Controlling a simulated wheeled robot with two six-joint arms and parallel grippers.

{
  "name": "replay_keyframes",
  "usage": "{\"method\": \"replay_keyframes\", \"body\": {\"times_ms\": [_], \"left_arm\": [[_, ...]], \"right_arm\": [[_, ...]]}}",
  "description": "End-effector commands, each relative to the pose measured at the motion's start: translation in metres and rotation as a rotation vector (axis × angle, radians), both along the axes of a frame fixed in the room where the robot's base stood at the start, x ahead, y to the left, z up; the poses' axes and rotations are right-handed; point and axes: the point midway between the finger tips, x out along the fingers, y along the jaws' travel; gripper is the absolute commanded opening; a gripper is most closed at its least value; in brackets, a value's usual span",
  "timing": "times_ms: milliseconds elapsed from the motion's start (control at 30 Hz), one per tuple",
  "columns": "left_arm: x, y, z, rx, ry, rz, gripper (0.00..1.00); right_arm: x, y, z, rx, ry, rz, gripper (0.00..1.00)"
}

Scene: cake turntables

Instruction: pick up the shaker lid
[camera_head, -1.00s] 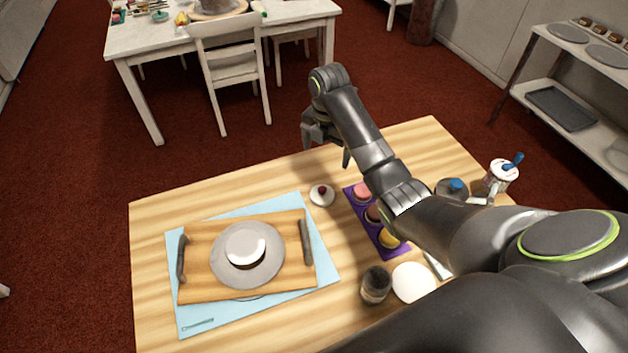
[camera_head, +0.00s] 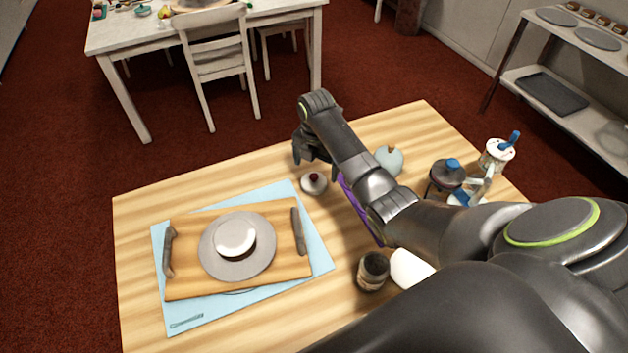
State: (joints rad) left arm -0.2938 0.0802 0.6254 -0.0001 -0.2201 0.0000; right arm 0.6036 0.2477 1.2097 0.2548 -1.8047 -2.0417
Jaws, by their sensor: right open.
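My left gripper is out of view.
A cutting board (camera_head: 190,285) with a plate (camera_head: 210,260) and white-topped round item lies on a blue mat (camera_head: 322,262) at left. A purple tray (camera_head: 352,200) is mostly hidden by my arm. A blue-topped jar (camera_head: 446,178) and white container (camera_head: 496,155) stand right.

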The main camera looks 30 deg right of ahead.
Motion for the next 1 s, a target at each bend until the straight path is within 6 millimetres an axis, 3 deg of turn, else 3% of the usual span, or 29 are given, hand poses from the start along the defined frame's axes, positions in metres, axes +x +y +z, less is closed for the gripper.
{"method": "replay_keyframes", "body": {"times_ms": [167, 500, 833, 1000], "left_arm": [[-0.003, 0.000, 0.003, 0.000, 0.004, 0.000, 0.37], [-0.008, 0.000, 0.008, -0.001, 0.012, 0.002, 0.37], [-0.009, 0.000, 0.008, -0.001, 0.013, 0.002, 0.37], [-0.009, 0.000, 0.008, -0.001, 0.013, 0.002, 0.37]], "right_arm": [[0.001, 0.001, -0.010, 0.001, 0.003, 0.001, 0.93], [0.004, 0.002, -0.049, 0.000, 0.002, 0.000, 0.93], [0.005, 0.002, -0.055, 0.000, 0.000, 0.001, 0.93], [0.004, 0.002, -0.055, 0.000, 0.000, 0.001, 0.71]]}}
